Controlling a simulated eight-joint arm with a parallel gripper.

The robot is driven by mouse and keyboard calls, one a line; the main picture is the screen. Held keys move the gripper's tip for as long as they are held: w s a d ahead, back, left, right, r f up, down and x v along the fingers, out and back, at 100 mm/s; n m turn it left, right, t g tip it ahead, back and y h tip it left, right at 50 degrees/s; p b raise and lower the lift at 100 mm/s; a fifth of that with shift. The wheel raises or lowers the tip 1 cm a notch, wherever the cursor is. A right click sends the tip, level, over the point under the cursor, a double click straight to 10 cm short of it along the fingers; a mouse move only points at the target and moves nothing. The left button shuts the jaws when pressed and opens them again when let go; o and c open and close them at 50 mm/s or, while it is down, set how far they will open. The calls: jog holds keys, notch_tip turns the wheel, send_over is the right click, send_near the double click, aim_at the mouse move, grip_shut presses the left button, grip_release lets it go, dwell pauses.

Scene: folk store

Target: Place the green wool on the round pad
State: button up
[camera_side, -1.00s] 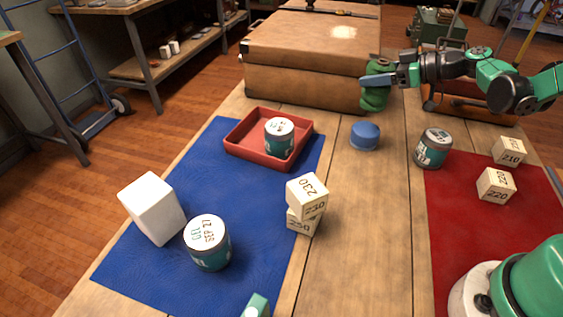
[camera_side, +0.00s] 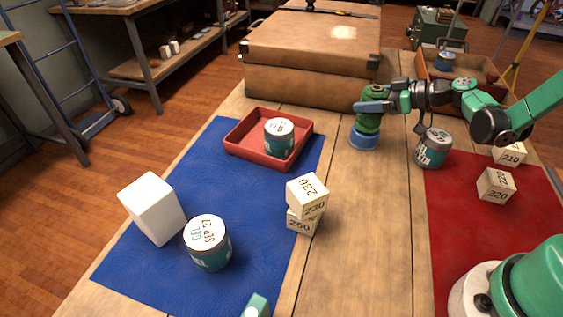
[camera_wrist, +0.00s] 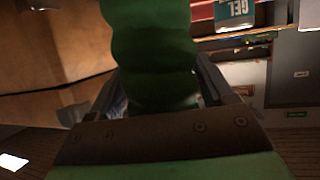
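The green wool (camera_side: 369,125) is a ribbed upright green roll directly over the blue round pad (camera_side: 363,142). My gripper (camera_side: 371,106) is shut on the upper part of the wool. In the wrist view the wool (camera_wrist: 152,50) fills the space between the fingers. The wool hides the top of the pad, and its lower end looks at or just above it. I cannot tell whether they touch.
A large wooden chest (camera_side: 310,55) stands just behind. A red tray (camera_side: 236,146) with a can (camera_side: 279,137) is to the left. Another can (camera_side: 433,148) stands close on the right. Stacked number blocks (camera_side: 305,204) lie nearer. The wood in front of the pad is clear.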

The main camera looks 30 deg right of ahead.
jog(key=shift+o, duration=0.6)
jog(key=shift+r, duration=0.15)
jog(key=v, duration=1.2)
jog(key=s+a+m+g+h, duration=0.4)
jog(key=a+m+h, duration=0.2)
jog(key=a, duration=0.7)
jog(key=shift+s+a+r+m+h, duration=0.25)
jog(key=shift+m+h, duration=0.05)
jog(key=shift+h, duration=0.4)
